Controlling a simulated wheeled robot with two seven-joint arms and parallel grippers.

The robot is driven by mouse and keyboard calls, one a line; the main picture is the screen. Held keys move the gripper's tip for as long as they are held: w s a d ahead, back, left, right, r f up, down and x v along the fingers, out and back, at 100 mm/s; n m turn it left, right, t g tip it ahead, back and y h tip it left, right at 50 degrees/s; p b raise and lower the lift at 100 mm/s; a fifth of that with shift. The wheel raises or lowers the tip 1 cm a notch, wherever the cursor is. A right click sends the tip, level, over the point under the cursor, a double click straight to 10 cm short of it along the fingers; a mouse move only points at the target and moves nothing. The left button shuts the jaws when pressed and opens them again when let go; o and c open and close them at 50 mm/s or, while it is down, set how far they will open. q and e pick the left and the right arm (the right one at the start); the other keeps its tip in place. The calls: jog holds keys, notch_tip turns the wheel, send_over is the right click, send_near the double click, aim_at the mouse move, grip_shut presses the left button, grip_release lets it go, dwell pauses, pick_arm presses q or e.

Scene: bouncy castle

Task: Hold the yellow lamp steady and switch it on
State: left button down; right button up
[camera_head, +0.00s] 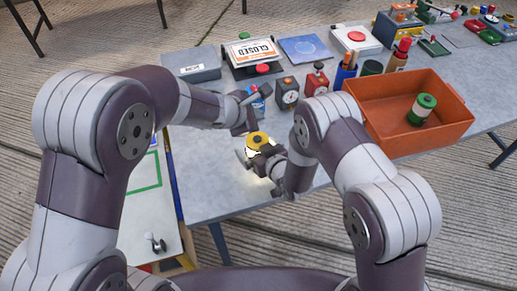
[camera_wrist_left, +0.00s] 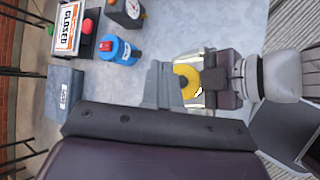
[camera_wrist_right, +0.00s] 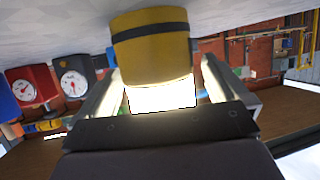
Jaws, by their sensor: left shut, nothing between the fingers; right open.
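The yellow lamp (camera_head: 257,139) has a black band and stands near the table's front edge. Its pale section glows bright white in the right wrist view (camera_wrist_right: 160,96), and light falls on the tabletop beside it. My right gripper (camera_head: 254,162) is open, with a finger on each side of the lamp; I cannot tell whether they touch it. My left gripper (camera_head: 241,129) is shut and empty, close beside the lamp's top. In the left wrist view its fingers (camera_wrist_left: 160,84) lie just beside the yellow top (camera_wrist_left: 187,81), partly overlapping it in the picture.
A blue canister (camera_wrist_left: 119,50) stands close behind my left gripper. Timers (camera_head: 288,93), a closed sign (camera_head: 252,52) and an orange bin (camera_head: 408,110) holding a green-topped item (camera_head: 421,108) are farther back and right. The table (camera_head: 205,185) is bare at front left.

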pick_arm(q)
jog(key=s+a+m+g+y+p, duration=0.2)
jog(key=s+a+m+g+y, duration=0.3)
jog(key=s+a+m, duration=1.2)
jog(key=s+m+g, duration=0.1)
jog(key=s+m, duration=0.2)
jog(key=shift+a+f, duration=0.2)
jog(key=shift+a, duration=0.15)
pick_arm(e)
jog(key=s+d+r+m+g+h, duration=0.3)
jog(key=s+d+r+g, duration=0.2)
jog(key=s+d+r, duration=0.2)
jog(key=s+d+r+m+g+h, duration=0.2)
jog(key=s+d+r+g, duration=0.3)
jog(key=s+d+r, duration=0.3)
jog(key=s+d+h, duration=0.1)
jog(key=s+d, duration=0.2)
jog(key=s, duration=0.3)
jog(key=shift+s+d+m+h, duration=0.15)
jog(key=shift+d+m+h, duration=0.1)
jog(key=shift+m+h, duration=0.15)
pick_arm(q)
jog(key=shift+s, duration=0.1)
